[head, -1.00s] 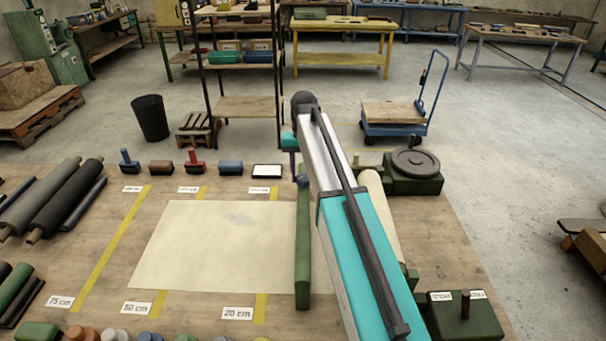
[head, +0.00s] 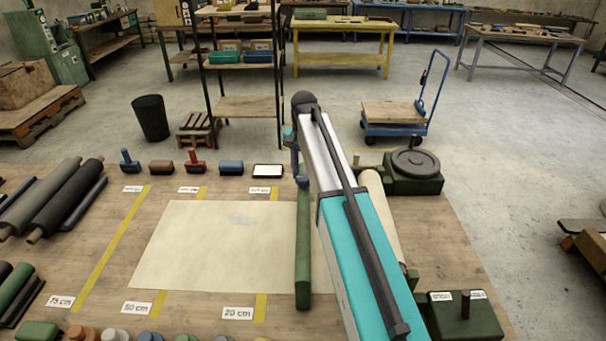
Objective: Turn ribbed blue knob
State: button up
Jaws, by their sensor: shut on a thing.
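The blue knob (head: 302,182) sits at the far end of a long green bar (head: 303,245) on the wooden table. Only a small part of it shows, and its ribs are too small to make out. My gripper (head: 300,174) is at the knob, reaching down from the far end of my arm. It is shut on the knob, with its fingers mostly hidden behind my arm. A cream sheet (head: 215,245) lies flat to the left of the bar, and a cream roll (head: 376,205) lies to the right, partly covered by my arm.
A green block with a round grey disc (head: 415,162) stands right of the roll. A green block with a peg (head: 465,308) is at the front right. Stamps and rollers (head: 194,163) line the back edge. Dark rolls (head: 65,200) lie at the left.

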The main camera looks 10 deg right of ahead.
aim_at(304, 176)
jog(key=shift+m, duration=1.1)
jog(key=o, duration=1.1)
jog(key=shift+c, duration=0.2)
jog(key=shift+r, duration=0.1)
notch_tip(304, 176, up, 14)
jog(key=b, duration=0.3)
jog(key=shift+f, duration=0.2)
